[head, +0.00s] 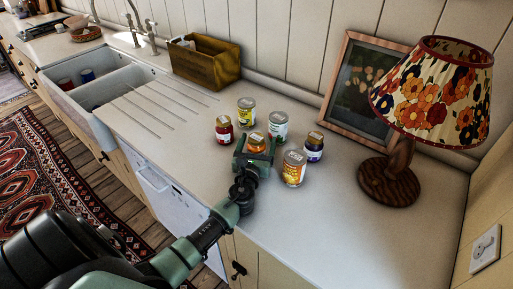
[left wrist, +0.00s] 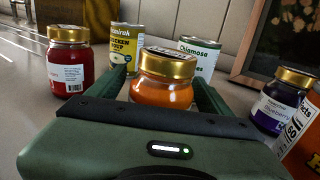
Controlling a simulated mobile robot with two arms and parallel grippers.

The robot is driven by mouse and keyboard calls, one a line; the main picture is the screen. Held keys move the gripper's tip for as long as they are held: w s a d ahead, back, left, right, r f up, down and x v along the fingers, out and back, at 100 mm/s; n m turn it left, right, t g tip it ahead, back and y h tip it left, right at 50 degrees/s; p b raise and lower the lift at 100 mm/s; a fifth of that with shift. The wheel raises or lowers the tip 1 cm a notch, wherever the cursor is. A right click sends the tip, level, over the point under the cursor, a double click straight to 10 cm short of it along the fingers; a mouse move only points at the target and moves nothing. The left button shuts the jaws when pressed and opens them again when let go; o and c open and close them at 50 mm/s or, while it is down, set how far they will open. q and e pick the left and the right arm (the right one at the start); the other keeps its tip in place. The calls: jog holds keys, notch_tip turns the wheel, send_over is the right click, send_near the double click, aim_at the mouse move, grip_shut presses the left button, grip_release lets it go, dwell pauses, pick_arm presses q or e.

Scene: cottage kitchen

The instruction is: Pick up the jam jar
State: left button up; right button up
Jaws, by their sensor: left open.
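An orange jar with a gold lid (head: 256,143), which looks like jam, stands upright on the counter in the middle of a group of jars and cans. It also shows in the left wrist view (left wrist: 163,93). My left gripper (head: 256,152) is open, with one finger on each side of this jar. The gripper body hides the jar's lower part, and I cannot tell whether the fingers touch it. A red jar (head: 224,129) stands to the left, and a dark blueberry jar (head: 314,147) to the right. My right gripper does not show.
A yellow can (head: 245,111) and a green-white can (head: 278,125) stand close behind. An orange-labelled can (head: 294,168) is at the front right. A lamp (head: 389,182), a picture frame (head: 350,88) and a wooden box (head: 205,66) stand farther off. The counter's front right is clear.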

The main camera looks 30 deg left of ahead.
pick_arm(q)
jog(key=shift+r, duration=0.1)
grip_shut()
